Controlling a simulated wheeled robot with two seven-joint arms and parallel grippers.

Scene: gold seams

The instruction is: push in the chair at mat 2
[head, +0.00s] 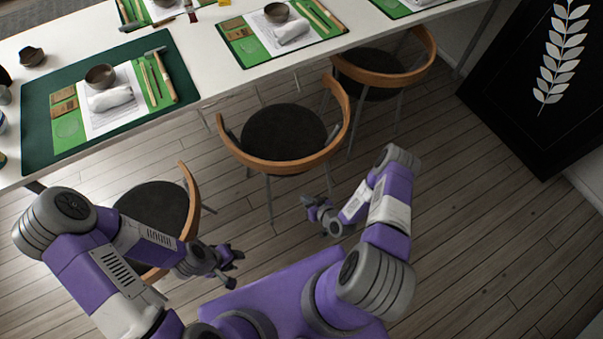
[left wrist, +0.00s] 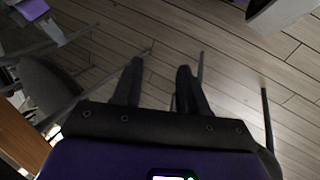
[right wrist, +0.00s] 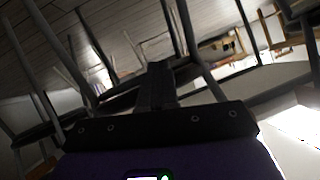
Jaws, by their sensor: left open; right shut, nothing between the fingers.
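Three chairs with dark round seats and curved wooden backs stand along the table. The middle chair (head: 284,138) has its back towards me and its seat outside the table edge. The left chair (head: 152,208) is partly covered by my left arm. The right chair (head: 384,72) is partly under the table. No mat number is readable. My left gripper (head: 232,268) is open and empty, right of the left chair's back; its fingers show in the left wrist view (left wrist: 160,80). My right gripper (head: 308,205) is shut and empty, low in front of the middle chair, apart from it in the head view.
The white table (head: 205,75) carries several green mats, including a left mat on a dark green sheet (head: 38,100) and a middle mat (head: 240,48), with bowls, cloths and tools. A black panel (head: 510,90) stands at right. The wooden floor (head: 480,240) at right is clear.

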